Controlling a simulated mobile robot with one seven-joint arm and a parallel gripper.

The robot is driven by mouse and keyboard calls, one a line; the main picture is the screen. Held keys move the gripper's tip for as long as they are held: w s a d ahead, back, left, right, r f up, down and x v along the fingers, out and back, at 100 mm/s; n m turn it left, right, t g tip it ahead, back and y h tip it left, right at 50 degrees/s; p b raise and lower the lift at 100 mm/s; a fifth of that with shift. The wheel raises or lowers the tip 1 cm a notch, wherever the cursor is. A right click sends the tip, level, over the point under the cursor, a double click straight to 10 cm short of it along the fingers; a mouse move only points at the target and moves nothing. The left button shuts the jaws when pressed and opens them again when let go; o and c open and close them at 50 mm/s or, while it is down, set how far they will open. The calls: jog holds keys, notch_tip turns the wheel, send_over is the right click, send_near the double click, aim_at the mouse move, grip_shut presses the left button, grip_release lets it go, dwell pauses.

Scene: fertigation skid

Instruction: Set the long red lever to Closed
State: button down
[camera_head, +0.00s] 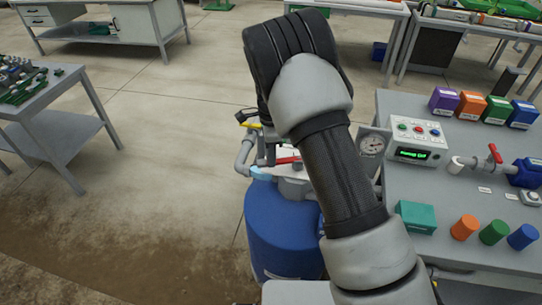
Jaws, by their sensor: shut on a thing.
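The long red lever (288,160) shows only in part, just left of my forearm, above a pale plate on top of the blue tank (283,230). My arm comes up from the bottom right and bends over at the black wrist, hiding much of this area. The dark end of my gripper (268,155) points down at the left end of the red lever and appears shut on it. The fingertips are small and partly hidden. I cannot read any Open or Closed marking by the lever.
A yellow handle (250,125) and grey pipe (243,155) stand close left of the gripper. A gauge (372,146) is right of my forearm. The grey bench (455,190) carries a control box (418,139), a smaller red-handled valve (494,154) and coloured blocks.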

jog(key=c, duration=1.6)
grip_release()
jog(key=shift+c, duration=0.2)
jog(key=shift+r, duration=0.1)
notch_tip(320, 180, up, 17)
jog(key=shift+r+p, duration=0.15)
jog(key=shift+p, duration=0.25)
